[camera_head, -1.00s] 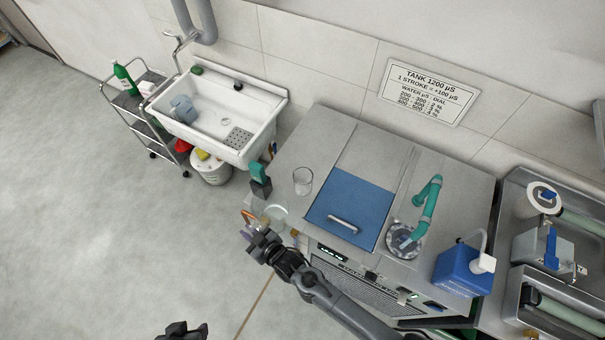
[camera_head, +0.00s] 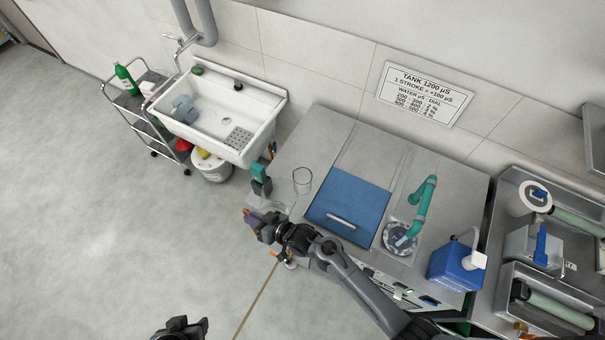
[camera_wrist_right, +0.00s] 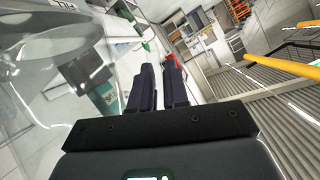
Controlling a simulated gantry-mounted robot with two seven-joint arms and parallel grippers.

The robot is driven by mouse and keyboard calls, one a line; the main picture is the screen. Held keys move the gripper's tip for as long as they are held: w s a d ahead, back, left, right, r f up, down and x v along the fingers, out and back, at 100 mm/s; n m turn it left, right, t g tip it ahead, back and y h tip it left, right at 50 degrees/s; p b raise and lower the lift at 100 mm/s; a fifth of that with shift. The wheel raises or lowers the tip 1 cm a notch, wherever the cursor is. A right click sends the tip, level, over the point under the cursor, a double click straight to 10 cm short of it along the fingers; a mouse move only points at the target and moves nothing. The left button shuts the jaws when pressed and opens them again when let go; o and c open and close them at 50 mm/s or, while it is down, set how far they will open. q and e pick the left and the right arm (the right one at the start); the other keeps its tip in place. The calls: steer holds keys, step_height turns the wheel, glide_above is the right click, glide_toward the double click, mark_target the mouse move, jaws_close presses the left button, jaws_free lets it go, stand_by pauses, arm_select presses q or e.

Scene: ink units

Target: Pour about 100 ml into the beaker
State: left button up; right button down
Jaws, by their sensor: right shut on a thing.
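The clear beaker (camera_head: 302,181) stands upright on the steel counter (camera_head: 340,135), left of the blue lid. My right gripper (camera_head: 256,222) is at the counter's front left corner, to the lower left of the beaker. It is shut on a clear vessel (camera_head: 270,204), seen faintly beside the fingers. The clear vessel (camera_wrist_right: 60,70) fills the left of the right wrist view, with lettering at its top. Its tilt and liquid level are hard to tell. My left gripper (camera_head: 184,328) is low at the bottom edge, away from the counter; its jaws cannot be read.
A teal and dark device (camera_head: 260,177) stands just left of the beaker. The blue lid (camera_head: 346,205), teal tap (camera_head: 424,208) and blue canister (camera_head: 456,266) lie to the right. A white sink (camera_head: 222,115) is at the back left. Open floor lies left.

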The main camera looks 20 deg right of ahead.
mark_target(265, 198)
steer(key=shift+m+g+y, duration=0.3)
steer(key=shift+m+y, duration=0.3)
steer(key=shift+m, duration=0.3)
steer(key=r, duration=0.1)
steer(key=w+d+r+p, duration=0.1)
steer(key=d+r, duration=0.1)
steer(key=r, duration=0.1)
steer(key=shift+w+d+p, duration=0.15)
steer(key=shift+w+p, duration=0.15)
steer(key=shift+p, duration=0.05)
steer(key=shift+w+d+r, duration=0.1)
steer(key=shift+d+r, duration=0.05)
steer(key=shift+r, duration=0.05)
steer(key=r, duration=0.1)
steer(key=d+r+m+y, duration=0.1)
steer(key=w+r+m+p, duration=0.1)
steer(key=shift+d+r, duration=0.15)
steer(key=shift+d, duration=0.05)
steer(key=shift+w+d+r+m+g+y, duration=0.2)
steer(key=shift+d+r+m+y, duration=0.2)
steer(key=shift+r, duration=0.15)
steer(key=shift+w+d+r+m+g+y, duration=0.15)
steer(key=shift+d+r+m+y, duration=0.2)
steer(key=shift+r, duration=0.2)
steer(key=shift+w+d+r, duration=0.1)
steer(key=shift+r, duration=0.15)
steer(key=shift+w+d+r+m, duration=0.3)
steer(key=shift+d+r+m, duration=0.15)
steer(key=shift+r+m, duration=0.1)
